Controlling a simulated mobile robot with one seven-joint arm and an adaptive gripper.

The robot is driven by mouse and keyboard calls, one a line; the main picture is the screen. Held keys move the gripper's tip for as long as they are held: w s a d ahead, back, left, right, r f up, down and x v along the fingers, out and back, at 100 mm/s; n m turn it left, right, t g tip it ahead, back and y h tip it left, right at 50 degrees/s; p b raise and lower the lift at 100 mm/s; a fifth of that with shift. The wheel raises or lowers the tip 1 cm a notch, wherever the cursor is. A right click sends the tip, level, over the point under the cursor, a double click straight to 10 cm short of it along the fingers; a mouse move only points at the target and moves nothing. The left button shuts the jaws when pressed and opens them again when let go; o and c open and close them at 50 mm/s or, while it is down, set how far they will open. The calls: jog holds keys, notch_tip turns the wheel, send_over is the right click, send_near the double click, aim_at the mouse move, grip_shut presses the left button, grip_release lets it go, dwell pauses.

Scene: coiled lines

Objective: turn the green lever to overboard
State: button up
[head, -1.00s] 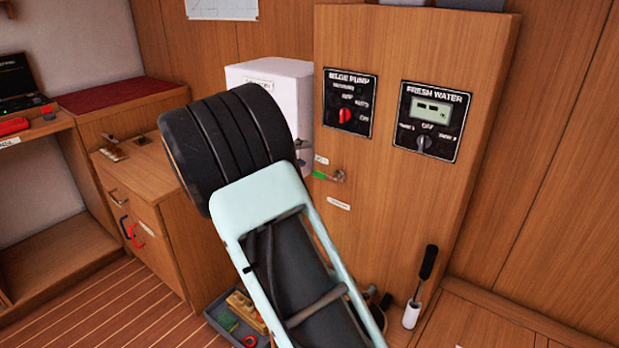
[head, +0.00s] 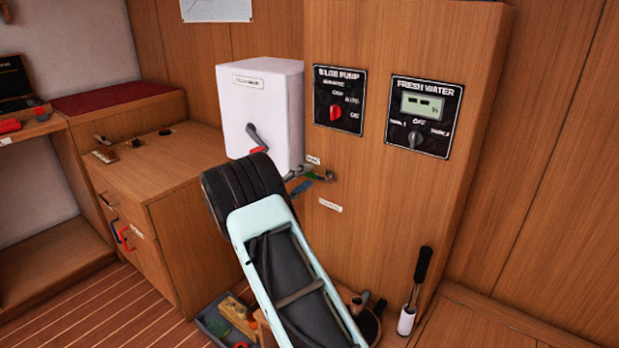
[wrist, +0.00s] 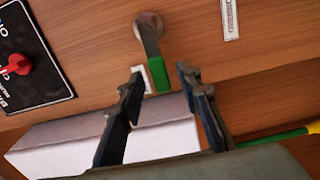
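The green lever (head: 313,175) has a green grip on a metal arm and sits on the side of the wooden cabinet. In the head view it points left from its pivot (head: 330,176). In the wrist view its green grip (wrist: 158,75) points down the picture, toward my gripper. My gripper (wrist: 160,71) is open, with one finger on each side of the grip's end. I cannot tell whether either finger touches it. In the head view my gripper (head: 298,180) is partly hidden by my wrist. Small white labels (head: 330,207) are near the lever; their words are unreadable.
A white box (head: 260,95) with a grey handle (head: 257,138) is close behind my gripper. The bilge pump panel (head: 338,100) and fresh water panel (head: 424,116) are on the cabinet. A tray of items (head: 222,322) and a black-handled tool (head: 415,290) are below.

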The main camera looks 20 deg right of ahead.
jog(key=shift+x, duration=1.25)
grip_shut()
